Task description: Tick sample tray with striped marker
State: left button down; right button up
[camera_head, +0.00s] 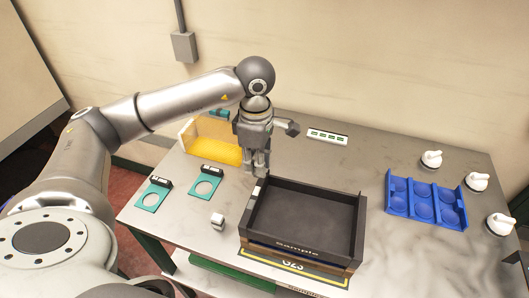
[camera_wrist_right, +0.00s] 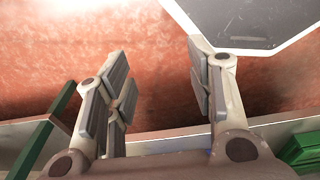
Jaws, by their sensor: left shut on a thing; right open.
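The sample tray (camera_head: 357,232) is a dark, open, shallow box with "Sample" on its front wall, at the table's front middle. It looks empty. My left gripper (camera_head: 256,170) points down just behind the tray's back left corner. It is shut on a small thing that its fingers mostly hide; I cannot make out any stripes. Whether it touches the tray I cannot tell. A small white patch shows on the tray's left rim below the fingers. My right gripper (camera_wrist_right: 160,95) is open and empty in the right wrist view, with reddish floor behind it.
Teal plates with round openings (camera_head: 140,199) and a small white block (camera_head: 217,227) lie left of the tray. A yellow-floored bin (camera_head: 213,151) stands behind. A blue tray with round hollows (camera_head: 411,185) and several white knobs are right. Bare table lies between.

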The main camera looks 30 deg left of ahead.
aim_at(255, 174)
pick_arm(q)
jog(key=f, duration=0.1)
jog(key=s+f+b, duration=0.1)
jog(key=shift+s+f, duration=0.2)
jog(key=shift+f, duration=0.1)
jog(key=shift+w+f+b, duration=0.2)
jog(key=shift+f+b, duration=0.6)
jog(key=shift+f, duration=0.65)
pick_arm(e)
jog(key=shift+s+f, duration=1.3)
jog(key=shift+s, duration=0.05)
pick_arm(q)
jog(key=shift+f+b, duration=0.4)
jog(key=shift+f, duration=0.05)
pick_arm(e)
jog(key=shift+w+f, duration=0.2)
jog(key=shift+f, duration=0.2)
jog(key=shift+a+f, duration=0.1)
jog(key=shift+a, duration=0.1)
pick_arm(q)
jog(key=shift+f+b, duration=0.2)
jog(key=shift+b, duration=0.2)
pick_arm(e)
jog(key=shift+d+f, duration=0.2)
jog(key=shift+f, duration=0.15)
pick_arm(q)
jog(key=shift+w, duration=0.2)
pick_arm(e)
jog(key=shift+f, duration=0.15)
